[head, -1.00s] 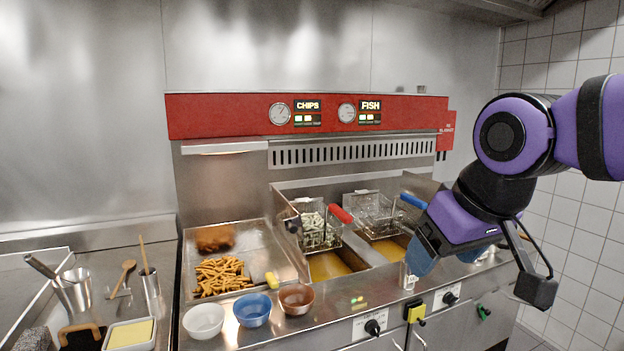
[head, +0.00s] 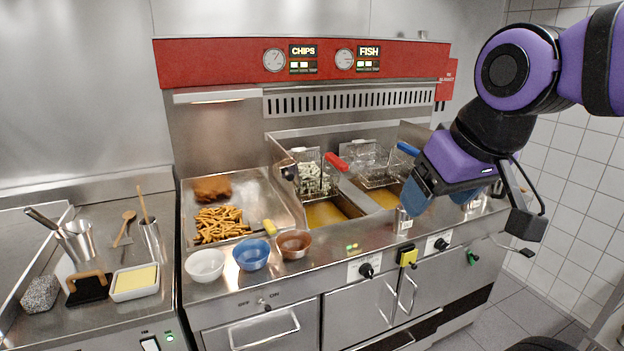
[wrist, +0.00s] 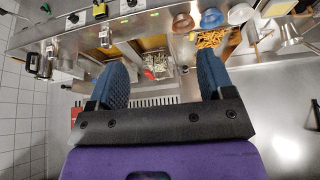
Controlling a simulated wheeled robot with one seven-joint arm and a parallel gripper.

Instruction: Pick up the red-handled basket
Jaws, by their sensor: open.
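The red-handled basket (head: 314,181) is a wire basket of pale chips, hung at the back of the left well of the fryer. Its red handle (head: 336,161) points toward the front right. In the wrist view the basket (wrist: 158,68) lies between and beyond my fingers. My gripper (head: 437,197) is to the right of the red handle, nearer the front of the fryer, apart from it. In the wrist view my gripper (wrist: 160,82) has its blue pads wide apart with nothing between them.
An empty blue-handled basket (head: 380,170) hangs close by on the right. Left of the wells is a tray (head: 266,205) with fries and browned fish. A white bowl (head: 205,265), a blue bowl (head: 251,254) and a copper bowl (head: 294,244) line the front edge.

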